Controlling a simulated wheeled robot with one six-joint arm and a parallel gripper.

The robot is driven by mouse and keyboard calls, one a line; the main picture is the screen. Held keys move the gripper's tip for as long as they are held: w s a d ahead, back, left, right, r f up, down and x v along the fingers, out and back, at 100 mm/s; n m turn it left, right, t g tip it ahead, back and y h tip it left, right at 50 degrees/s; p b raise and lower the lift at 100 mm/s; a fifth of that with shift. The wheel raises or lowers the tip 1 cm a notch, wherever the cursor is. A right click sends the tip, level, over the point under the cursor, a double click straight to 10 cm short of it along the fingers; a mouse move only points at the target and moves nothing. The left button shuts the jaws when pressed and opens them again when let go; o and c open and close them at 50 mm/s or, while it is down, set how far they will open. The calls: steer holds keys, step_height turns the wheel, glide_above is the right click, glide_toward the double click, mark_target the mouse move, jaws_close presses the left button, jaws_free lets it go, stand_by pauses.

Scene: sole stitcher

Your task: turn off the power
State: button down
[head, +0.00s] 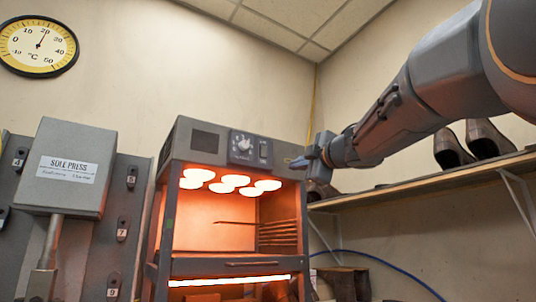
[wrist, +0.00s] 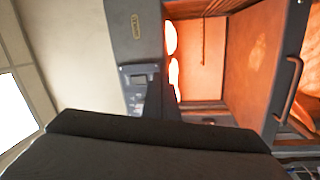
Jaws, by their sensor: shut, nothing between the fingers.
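The lit heating cabinet (head: 185,138) stands in the middle of the head view, its several round lamps glowing. Its header carries a dial panel (head: 243,147) with a round knob. My gripper (head: 298,162) is shut and empty, its tips close to the right end of the header. In the wrist view the header front (wrist: 122,35) bears a small oval label (wrist: 135,26) and a small switch-like fitting (wrist: 138,73). My shut fingers (wrist: 153,92) lie right beside or over this fitting. I cannot tell whether they touch it, nor how the switch is set.
A wall shelf (head: 440,180) with dark shoes (head: 450,148) is at the right, below my arm. A round thermometer (head: 38,46) hangs on the wall. A blue hose (head: 385,263) runs low at the right.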

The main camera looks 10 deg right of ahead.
mark_target(264, 148)
steer(key=s+a+r+n+y, duration=0.2)
steer(key=s+r+n, duration=0.2)
steer(key=r, duration=0.3)
steer(key=shift+s+g+p, duration=0.3)
steer(key=shift+g, duration=0.1)
steer(key=shift+w, duration=0.1)
steer(key=p+x, duration=0.4)
steer(key=x, duration=1)
steer(key=shift+p, duration=0.3)
